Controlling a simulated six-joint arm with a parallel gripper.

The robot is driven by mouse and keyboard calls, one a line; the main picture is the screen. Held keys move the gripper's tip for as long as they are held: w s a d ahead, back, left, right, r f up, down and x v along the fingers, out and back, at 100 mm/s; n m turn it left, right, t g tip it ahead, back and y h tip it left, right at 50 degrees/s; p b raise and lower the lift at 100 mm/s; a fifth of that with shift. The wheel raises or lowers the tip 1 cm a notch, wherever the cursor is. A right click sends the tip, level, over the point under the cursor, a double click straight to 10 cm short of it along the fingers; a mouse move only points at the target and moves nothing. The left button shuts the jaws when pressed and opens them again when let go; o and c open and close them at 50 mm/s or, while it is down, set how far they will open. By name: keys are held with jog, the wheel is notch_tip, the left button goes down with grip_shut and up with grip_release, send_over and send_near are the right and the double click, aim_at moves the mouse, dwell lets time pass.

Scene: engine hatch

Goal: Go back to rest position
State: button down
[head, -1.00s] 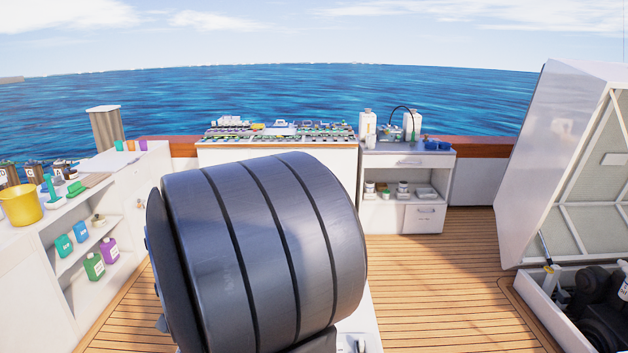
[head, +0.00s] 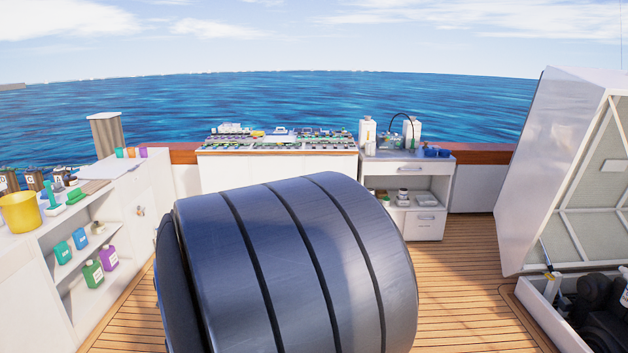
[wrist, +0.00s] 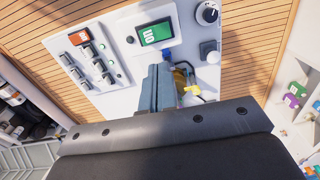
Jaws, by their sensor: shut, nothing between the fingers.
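My gripper (wrist: 158,85) shows in the wrist view as a blue-grey finger shape beyond the dark wrist housing. It is shut with nothing held, and it points toward a white control panel (wrist: 112,88). In the head view my large dark arm link fills the lower middle and hides the gripper.
A white shelf unit (head: 147,185) with bottles and a yellow bucket (head: 20,212) stands at left. A parts bench (head: 270,163) and a drawer cabinet (head: 427,222) stand at the back. The raised hatch (head: 552,165) is at right. Deck between is open.

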jog(key=d+r+y, duration=0.1)
jog(key=d+r, duration=0.3)
jog(key=r, duration=0.5)
jog(key=shift+r, duration=0.25)
jog(key=shift+s, duration=0.1)
dwell(1.3)
jog(key=c, duration=1.9)
grip_release()
jog(key=o, duration=1.5)
jog(key=shift+h, duration=0.4)
jog(key=a, duration=0.3)
jog(key=w+a, duration=0.1)
jog(key=a, duration=0.2)
jog(key=w+a, duration=0.1)
jog(key=a, duration=0.2)
jog(key=shift+a+f, duration=0.25)
jog(key=shift+a, duration=0.05)
jog(key=o, duration=0.4)
jog(key=a, duration=0.8)
jog(key=shift+s+a+f+h, duration=0.2)
jog(key=shift+a+f+h, duration=0.1)
jog(key=shift+f+h, duration=0.15)
notch_tip(320, 180, down, 10)
jog(key=shift+w+a+r, duration=0.1)
